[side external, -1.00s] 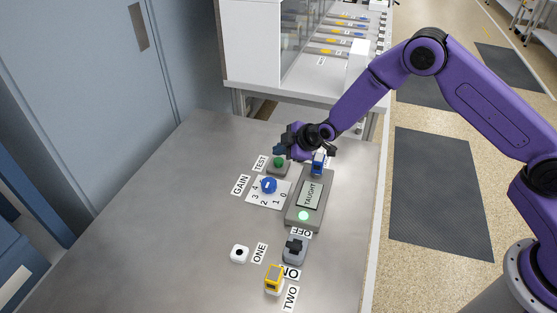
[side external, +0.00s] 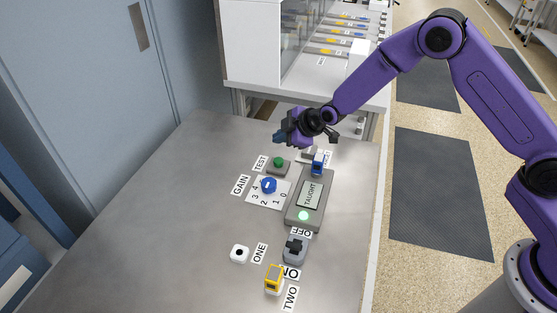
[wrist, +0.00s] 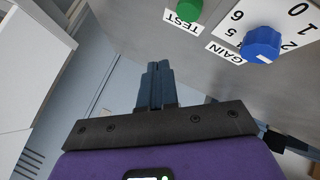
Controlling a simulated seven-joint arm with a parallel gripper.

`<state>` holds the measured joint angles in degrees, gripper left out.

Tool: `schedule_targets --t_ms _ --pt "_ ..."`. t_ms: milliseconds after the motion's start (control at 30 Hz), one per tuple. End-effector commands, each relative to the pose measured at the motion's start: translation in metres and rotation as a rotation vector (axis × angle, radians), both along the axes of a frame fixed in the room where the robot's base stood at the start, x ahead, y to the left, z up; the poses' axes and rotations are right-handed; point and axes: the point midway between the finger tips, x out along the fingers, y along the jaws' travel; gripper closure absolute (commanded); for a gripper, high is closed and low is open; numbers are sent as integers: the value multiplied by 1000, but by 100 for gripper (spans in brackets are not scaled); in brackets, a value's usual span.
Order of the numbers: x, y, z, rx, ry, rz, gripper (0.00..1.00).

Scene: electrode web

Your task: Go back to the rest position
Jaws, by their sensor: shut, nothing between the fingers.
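My gripper (side external: 279,136) is raised above the back part of the table, near the green TEST button. In the wrist view its two dark fingers (wrist: 156,86) are pressed together with nothing between them. The green TEST button (side external: 279,162) and the blue GAIN knob (side external: 269,185) on its numbered plate lie below it. They also show in the wrist view as the green button (wrist: 188,9) and the blue knob (wrist: 261,45). The gripper touches neither. The grey box (side external: 308,200) reads TAUGHT and has a lit green light.
A metal table (side external: 150,215) carries a grey OFF/ON switch (side external: 295,249), a white block (side external: 239,254) by ONE, a yellow block (side external: 274,278) by TWO and a blue block (side external: 318,161). A white cabinet (side external: 250,45) stands behind. The table's left side is clear.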

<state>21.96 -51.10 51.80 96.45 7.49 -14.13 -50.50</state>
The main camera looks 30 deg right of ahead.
Motion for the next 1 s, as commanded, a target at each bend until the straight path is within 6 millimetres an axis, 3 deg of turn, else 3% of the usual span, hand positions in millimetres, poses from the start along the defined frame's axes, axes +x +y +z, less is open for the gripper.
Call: schedule_targets --t_ms 400,567,667,767,1000 --pt "0 0 1 1 0 1 100" --pt "-20 8 15 13 43 12 100" --pt "-52 15 35 25 113 21 100" --pt "-96 19 57 28 205 30 100" --pt "-211 1 100 -6 414 20 100"
